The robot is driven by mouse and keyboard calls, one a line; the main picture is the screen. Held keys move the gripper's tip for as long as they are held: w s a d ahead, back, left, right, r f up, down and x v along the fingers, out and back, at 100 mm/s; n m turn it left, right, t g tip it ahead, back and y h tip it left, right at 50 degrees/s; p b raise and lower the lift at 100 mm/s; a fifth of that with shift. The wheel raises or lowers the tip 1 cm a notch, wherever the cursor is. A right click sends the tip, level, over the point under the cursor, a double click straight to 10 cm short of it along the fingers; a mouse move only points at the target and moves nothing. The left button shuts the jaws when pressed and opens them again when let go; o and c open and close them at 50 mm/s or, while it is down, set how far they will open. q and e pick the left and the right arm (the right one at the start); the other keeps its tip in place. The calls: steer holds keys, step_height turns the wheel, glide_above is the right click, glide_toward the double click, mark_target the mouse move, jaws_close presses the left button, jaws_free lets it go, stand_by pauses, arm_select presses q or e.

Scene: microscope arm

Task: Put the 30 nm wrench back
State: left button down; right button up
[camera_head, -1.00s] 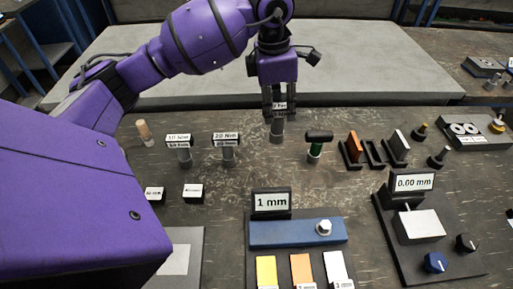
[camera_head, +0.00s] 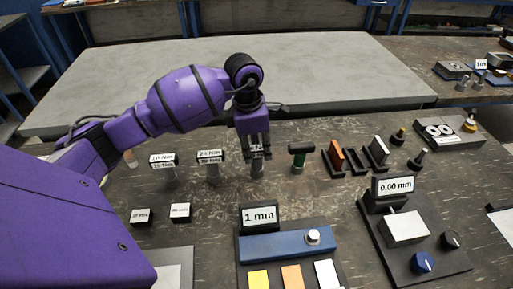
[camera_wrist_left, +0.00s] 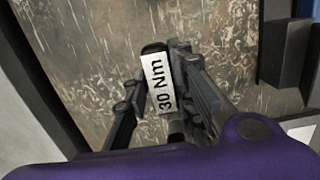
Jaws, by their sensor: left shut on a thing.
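The 30 Nm wrench has a black cross handle, a white label (camera_wrist_left: 161,84) and a grey shaft (camera_head: 257,171). My left gripper (camera_head: 257,153) is shut on its handle from above. In the left wrist view the label sits between the fingers and reads 30 Nm. The wrench looks upright in the row, between the 20 Nm wrench (camera_head: 210,156) and a green-shafted tool (camera_head: 299,150). I cannot tell whether its lower end touches the table or a holder. The right gripper is not in view.
The 10 Nm wrench (camera_head: 162,160) stands further left. Two small labelled black blocks (camera_head: 180,212) lie in front. A 1 mm display (camera_head: 260,216) with a blue bar stands nearer, and a 0.00 mm gauge (camera_head: 392,187) is to the right. The grey slab (camera_head: 330,75) behind is clear.

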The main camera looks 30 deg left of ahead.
arm_select(q)
steer(key=c, duration=1.9)
jaws_free()
steer(key=shift+f, duration=0.2)
steer(key=o, duration=0.4)
steer(key=shift+r, duration=0.7)
steer(key=r, duration=0.7)
steer(key=s+a+r, duration=0.1)
steer(key=r, duration=0.3)
steer(key=shift+a, duration=0.1)
